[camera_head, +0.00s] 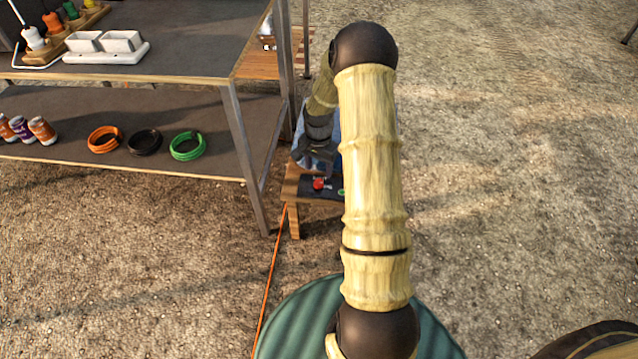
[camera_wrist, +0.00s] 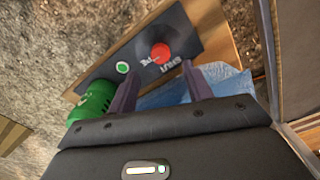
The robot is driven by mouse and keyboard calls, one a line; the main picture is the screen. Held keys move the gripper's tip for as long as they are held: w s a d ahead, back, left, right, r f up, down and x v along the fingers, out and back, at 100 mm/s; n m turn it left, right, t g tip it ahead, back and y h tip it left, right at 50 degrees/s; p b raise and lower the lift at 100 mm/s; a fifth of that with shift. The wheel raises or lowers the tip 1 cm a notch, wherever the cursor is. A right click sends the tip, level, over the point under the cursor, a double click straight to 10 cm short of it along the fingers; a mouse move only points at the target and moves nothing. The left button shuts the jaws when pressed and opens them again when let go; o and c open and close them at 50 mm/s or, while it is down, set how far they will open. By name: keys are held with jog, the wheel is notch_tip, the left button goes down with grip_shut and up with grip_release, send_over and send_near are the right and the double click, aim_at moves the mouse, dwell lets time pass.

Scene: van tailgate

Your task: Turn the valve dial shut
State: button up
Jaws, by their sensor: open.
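A round red dial (camera_wrist: 161,51) sits on a dark panel (camera_wrist: 181,29) with white lettering, in the wrist view. The red dial (camera_head: 319,184) also shows small in the head view, on the low wooden stool (camera_head: 291,190). A round green part with a pale rim (camera_wrist: 122,67) is on the same panel, left of the dial. My gripper (camera_wrist: 160,73) is open, with its two fingers apart on the near side of the dial and nothing held between them. I cannot tell whether a finger touches the panel. The lettering is partly hidden near the right finger.
A green cylinder (camera_wrist: 92,102) stands left of the fingers, close by. Blue cloth (camera_wrist: 222,80) lies to the right. A metal-framed shelf (camera_head: 236,130) with coiled cables stands left of the stool. An orange cord (camera_head: 272,275) runs along the ground. Open ground lies right.

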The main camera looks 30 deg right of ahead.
aim_at(319, 182)
notch_tip(319, 182, down, 6)
jog(key=shift+f+b, duration=0.15)
jog(key=shift+b, duration=1.1)
jog(key=c, duration=1)
jog(key=shift+o, duration=0.2)
